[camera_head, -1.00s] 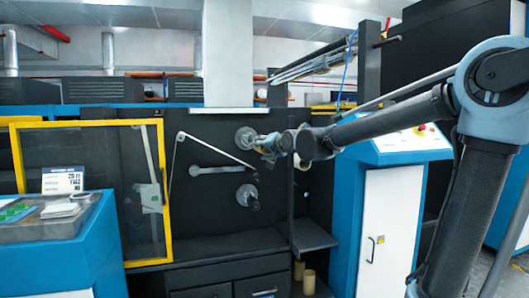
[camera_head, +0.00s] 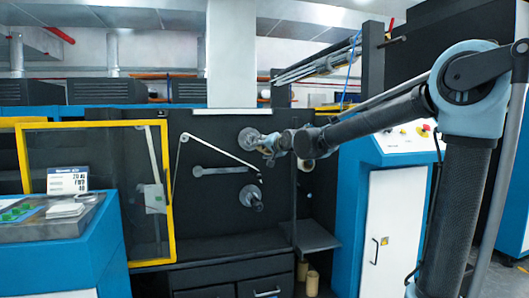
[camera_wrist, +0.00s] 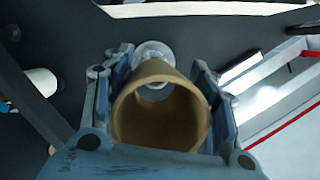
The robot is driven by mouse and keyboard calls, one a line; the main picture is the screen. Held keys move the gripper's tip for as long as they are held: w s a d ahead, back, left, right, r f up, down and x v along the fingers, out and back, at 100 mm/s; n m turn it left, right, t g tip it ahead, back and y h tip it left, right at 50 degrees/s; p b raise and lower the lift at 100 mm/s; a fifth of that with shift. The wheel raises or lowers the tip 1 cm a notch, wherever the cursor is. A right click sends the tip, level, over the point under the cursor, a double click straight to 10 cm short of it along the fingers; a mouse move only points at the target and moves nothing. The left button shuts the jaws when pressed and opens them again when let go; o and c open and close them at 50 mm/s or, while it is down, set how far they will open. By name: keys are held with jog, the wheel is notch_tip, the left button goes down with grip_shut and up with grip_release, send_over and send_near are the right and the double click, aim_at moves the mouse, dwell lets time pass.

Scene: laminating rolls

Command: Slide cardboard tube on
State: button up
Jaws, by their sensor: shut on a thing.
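My gripper (camera_wrist: 160,110) is shut on a brown cardboard tube (camera_wrist: 160,78), a finger on either side of it. In the wrist view I look into its open near end. Beyond the tube's far end is the round grey upper spindle (camera_wrist: 153,50), partly hidden by the tube, roughly in line with it. I cannot tell whether the tube is around the spindle or short of it. In the head view my gripper (camera_head: 268,148) is beside the upper spindle (camera_head: 248,137) on the dark machine panel; the tube is hard to make out there.
A lower spindle (camera_head: 251,197) sticks out of the panel below. A dark shelf (camera_head: 316,241) juts out at right, with tan tubes (camera_head: 311,283) standing beneath it. A yellow-framed clear door (camera_head: 170,200) is at left. A blue and white cabinet (camera_head: 392,220) stands at right.

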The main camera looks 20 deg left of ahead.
jog(key=shift+w+a, duration=1.55)
jog(key=shift+w, duration=0.95)
jog(key=shift+w+a, duration=1.5)
jog(key=shift+w, duration=0.95)
jog(key=shift+w+a, duration=1.55)
jog(key=shift+w, duration=0.95)
jog(key=o, duration=1.1)
